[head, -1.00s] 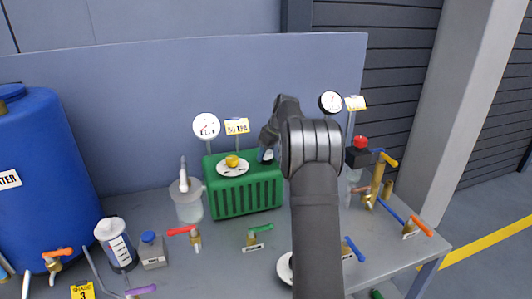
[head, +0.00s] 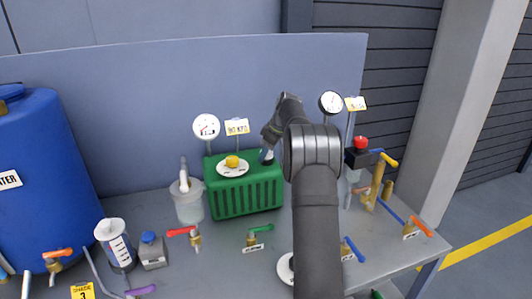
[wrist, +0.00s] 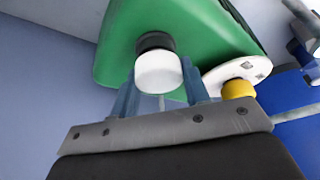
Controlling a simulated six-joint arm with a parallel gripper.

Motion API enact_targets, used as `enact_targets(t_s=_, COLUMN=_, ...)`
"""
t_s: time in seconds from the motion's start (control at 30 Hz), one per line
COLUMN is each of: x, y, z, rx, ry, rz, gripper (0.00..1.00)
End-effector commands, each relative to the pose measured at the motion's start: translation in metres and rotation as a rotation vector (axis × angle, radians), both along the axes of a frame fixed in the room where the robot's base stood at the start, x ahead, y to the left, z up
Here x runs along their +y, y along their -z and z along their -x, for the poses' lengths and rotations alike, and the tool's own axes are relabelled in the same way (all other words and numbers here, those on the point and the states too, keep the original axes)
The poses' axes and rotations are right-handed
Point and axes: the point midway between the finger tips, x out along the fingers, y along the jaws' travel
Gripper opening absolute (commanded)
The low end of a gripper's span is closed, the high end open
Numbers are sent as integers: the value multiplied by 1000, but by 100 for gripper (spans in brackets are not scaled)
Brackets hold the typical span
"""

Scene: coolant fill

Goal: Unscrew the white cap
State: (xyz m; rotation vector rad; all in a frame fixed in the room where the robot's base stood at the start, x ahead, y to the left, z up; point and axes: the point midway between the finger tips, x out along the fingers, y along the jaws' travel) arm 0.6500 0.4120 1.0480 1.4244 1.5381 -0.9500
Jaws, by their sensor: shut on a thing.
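The white cap (wrist: 160,71) sits on a black neck (wrist: 155,42) on the green tank (wrist: 115,45). My gripper (wrist: 158,85) has one finger on each side of the cap and is shut on it. In the head view the green tank (head: 232,198) stands at the back of the bench, and my gripper (head: 267,156) is at its right top end.
A yellow knob (head: 232,161) on a white disc is on the tank, left of my gripper. A white jug (head: 187,205) stands left of the tank. A blue barrel (head: 45,180) is at far left.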

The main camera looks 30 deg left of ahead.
Motion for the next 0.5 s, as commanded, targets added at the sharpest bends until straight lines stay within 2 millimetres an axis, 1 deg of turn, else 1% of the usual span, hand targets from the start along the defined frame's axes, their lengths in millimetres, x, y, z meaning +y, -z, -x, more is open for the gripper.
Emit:
enact_targets(t_s=0.17, x=0, y=-4, z=0, rx=-1, ry=0, rz=0, gripper=17)
enact_targets(t_s=0.5, x=0, y=-21, z=0, rx=-2, ry=1, rz=-1, gripper=17)
